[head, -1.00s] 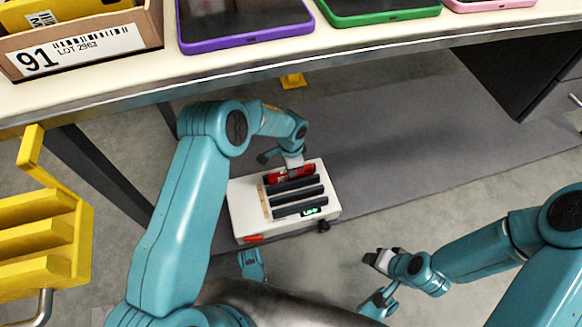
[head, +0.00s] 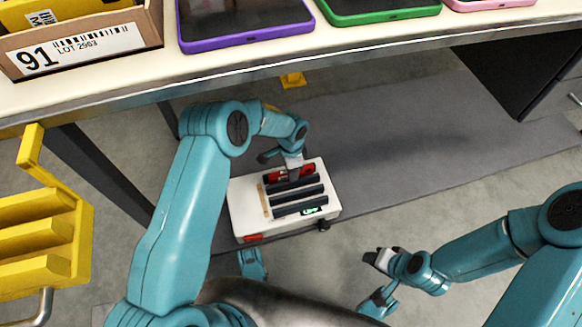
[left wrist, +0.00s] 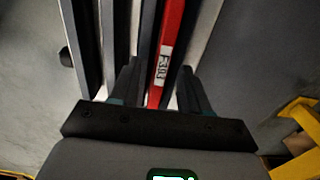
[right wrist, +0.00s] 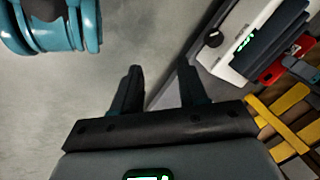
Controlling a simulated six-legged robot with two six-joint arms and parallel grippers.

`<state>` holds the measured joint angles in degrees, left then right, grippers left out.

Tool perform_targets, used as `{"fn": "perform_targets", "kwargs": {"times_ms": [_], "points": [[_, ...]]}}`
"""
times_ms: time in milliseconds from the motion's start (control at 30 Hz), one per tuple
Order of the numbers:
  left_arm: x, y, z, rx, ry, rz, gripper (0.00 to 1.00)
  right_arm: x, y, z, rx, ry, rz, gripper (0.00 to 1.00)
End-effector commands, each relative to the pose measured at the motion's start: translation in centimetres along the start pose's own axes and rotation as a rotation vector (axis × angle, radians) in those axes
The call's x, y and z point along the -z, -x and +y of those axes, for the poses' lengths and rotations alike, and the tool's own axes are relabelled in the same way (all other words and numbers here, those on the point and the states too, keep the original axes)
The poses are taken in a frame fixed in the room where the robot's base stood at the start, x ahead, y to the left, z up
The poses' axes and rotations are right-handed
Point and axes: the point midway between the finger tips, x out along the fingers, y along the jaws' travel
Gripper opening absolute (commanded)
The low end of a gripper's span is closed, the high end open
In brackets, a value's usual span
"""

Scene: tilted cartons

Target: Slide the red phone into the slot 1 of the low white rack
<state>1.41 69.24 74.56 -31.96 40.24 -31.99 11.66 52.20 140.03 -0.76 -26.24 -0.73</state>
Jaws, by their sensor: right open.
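The low white rack (head: 240,212) stands on the floor mat below the table, with several dark dividers. The red phone (head: 306,170) stands on edge in the rack's far slot, behind the dividers; no slot number is readable. In the left wrist view the phone (left wrist: 172,35) shows as a narrow red edge with a white label, between dividers. My left gripper (head: 292,170) is over the phone. Its fingers (left wrist: 160,82) are apart, one on each side of the red edge, with gaps visible. My right gripper (right wrist: 158,85) is open and empty, away from the rack.
The table (head: 380,47) edge runs above the rack, with purple (head: 250,40), green (head: 375,17) and pink phones and a carton (head: 90,50) on it. A yellow rack (head: 45,225) is at left.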

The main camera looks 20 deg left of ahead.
Motion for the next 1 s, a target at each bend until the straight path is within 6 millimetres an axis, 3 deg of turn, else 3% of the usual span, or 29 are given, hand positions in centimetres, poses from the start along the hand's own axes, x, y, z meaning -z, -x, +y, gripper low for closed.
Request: {"fn": "perform_targets", "kwargs": {"times_ms": [333,700,1000], "points": [[0.0,0.7,0.0,0.0,0.0,0.0,0.45,-0.1,0.4,-0.1,0.0,-0.001,-0.005,0.43],[0.0,6.8,0.0,0.0,-0.001,0.0,0.45,-1.7,3.5,-1.2,-0.002,-0.016,-0.075,0.43],[0.0,7.5,0.0,0.0,-0.001,0.0,0.45,-2.1,3.7,-1.2,-0.003,-0.02,-0.091,0.43]]}}
